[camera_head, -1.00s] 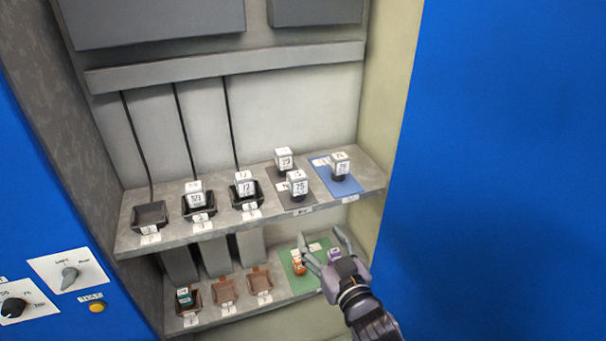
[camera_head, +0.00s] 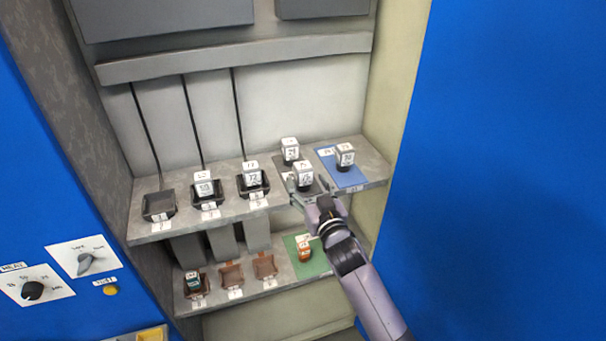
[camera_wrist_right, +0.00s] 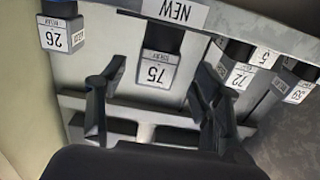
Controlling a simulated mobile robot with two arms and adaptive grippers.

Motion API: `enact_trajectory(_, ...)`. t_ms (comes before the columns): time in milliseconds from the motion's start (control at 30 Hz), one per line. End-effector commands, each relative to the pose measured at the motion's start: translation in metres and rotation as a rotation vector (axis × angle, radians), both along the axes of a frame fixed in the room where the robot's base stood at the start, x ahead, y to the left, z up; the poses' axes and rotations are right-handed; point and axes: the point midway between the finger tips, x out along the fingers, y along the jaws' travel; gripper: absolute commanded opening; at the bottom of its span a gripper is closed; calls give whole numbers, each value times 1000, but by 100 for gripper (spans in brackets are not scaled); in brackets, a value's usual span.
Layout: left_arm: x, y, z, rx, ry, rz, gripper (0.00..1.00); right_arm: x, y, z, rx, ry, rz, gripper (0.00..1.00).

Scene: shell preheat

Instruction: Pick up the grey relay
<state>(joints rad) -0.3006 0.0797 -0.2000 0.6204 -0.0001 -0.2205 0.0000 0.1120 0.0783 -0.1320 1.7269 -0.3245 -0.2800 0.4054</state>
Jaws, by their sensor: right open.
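Several dark relays with white label caps stand on the upper shelf. One, labelled 75, stands on a grey mat (camera_head: 279,167) at its front edge; this relay (camera_head: 303,173) also shows in the right wrist view (camera_wrist_right: 160,66). A second relay (camera_head: 289,149) stands behind it on the same mat. My right gripper (camera_head: 309,190) is at the shelf's front edge, with its fingers open. In the right wrist view the gripper (camera_wrist_right: 157,88) has a finger on each side of relay 75, apart from it. My left gripper is not in view.
A relay (camera_head: 345,154) stands on a blue mat (camera_head: 346,178) to the right. Black sockets hold relays (camera_head: 204,185) and (camera_head: 252,176) to the left; one socket (camera_head: 158,206) is empty. Below, an orange relay (camera_head: 304,249) sits on a green mat (camera_head: 318,265).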

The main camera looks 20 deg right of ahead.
Motion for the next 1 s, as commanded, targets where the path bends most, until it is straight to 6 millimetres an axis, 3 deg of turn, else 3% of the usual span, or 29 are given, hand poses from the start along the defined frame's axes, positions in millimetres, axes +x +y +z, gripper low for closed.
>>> enact_trajectory(333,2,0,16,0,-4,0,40,42,-1,4,0,-1,0,60)
enact_trajectory(667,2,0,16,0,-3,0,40,48,-1,3,-1,-1,0,60)
enact_trajectory(1000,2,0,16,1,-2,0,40,48,-1,3,0,-1,0,39)
